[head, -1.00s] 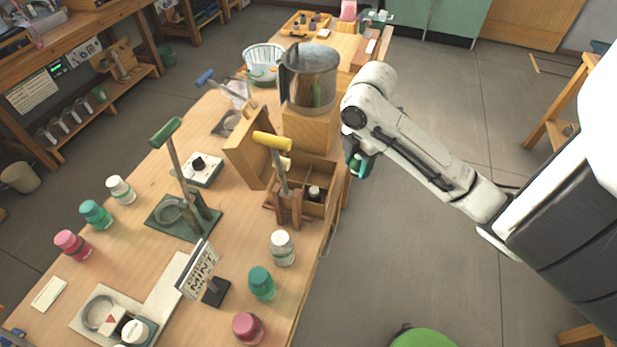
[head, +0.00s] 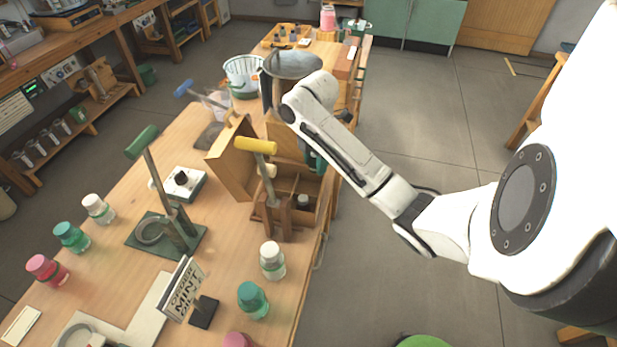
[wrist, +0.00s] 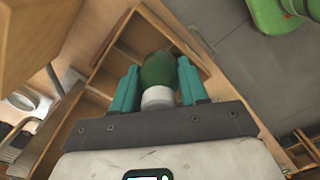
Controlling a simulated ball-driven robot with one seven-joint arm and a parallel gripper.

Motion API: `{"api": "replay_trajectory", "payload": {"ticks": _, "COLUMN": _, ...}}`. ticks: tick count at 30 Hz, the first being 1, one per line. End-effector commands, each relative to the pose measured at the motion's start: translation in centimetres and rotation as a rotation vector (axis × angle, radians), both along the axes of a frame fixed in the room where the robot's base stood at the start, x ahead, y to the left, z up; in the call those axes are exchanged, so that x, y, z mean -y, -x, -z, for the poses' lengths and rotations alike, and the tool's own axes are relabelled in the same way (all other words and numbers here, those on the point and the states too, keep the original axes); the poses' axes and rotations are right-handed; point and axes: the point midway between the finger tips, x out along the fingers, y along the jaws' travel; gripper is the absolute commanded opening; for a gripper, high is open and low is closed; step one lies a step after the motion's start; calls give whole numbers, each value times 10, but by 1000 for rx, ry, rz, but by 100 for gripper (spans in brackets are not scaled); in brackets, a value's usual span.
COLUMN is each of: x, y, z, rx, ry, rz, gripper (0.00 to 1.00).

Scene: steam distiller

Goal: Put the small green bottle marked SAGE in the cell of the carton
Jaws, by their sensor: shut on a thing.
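My gripper (wrist: 158,88) is shut on a small green bottle (wrist: 158,70) with a white cap, seen in the wrist view between the teal fingers. Its marking cannot be read. The wooden carton (wrist: 122,50) with divided cells lies under the bottle; whether the bottle is inside a cell or above it, I cannot tell. In the head view, the carton (head: 318,212) stands at the table's right edge, its lid raised on the left. My gripper (head: 314,160) is over its far end, partly hidden by my arm; the held bottle is not visible there.
A yellow-handled tool (head: 256,146) rises just in front of the carton. A dark-bodied bottle (head: 303,201) stands in a near cell. A metal vessel (head: 291,66) stands behind. A white-capped jar (head: 272,260) and a teal-capped jar (head: 253,300) stand nearer. Open floor lies right of the table.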

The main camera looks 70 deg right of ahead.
Motion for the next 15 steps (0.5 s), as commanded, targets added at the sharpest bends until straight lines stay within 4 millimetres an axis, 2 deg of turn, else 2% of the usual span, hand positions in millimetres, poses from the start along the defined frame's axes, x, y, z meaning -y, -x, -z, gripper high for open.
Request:
{"api": "replay_trajectory", "payload": {"ticks": 3, "x": 8, "y": -12, "z": 18, "rx": -4, "ry": 1, "rz": 0, "gripper": 12}}
{"api": "replay_trajectory", "payload": {"ticks": 6, "x": 11, "y": -18, "z": 22, "rx": -3, "ry": 2, "rz": 0, "gripper": 12}}
{"api": "replay_trajectory", "payload": {"ticks": 11, "x": 15, "y": -24, "z": 31, "rx": -3, "ry": 2, "rz": 1, "gripper": 12}}
{"api": "replay_trajectory", "payload": {"ticks": 15, "x": 15, "y": -24, "z": 52, "rx": -3, "ry": 1, "rz": 3, "gripper": 12}}
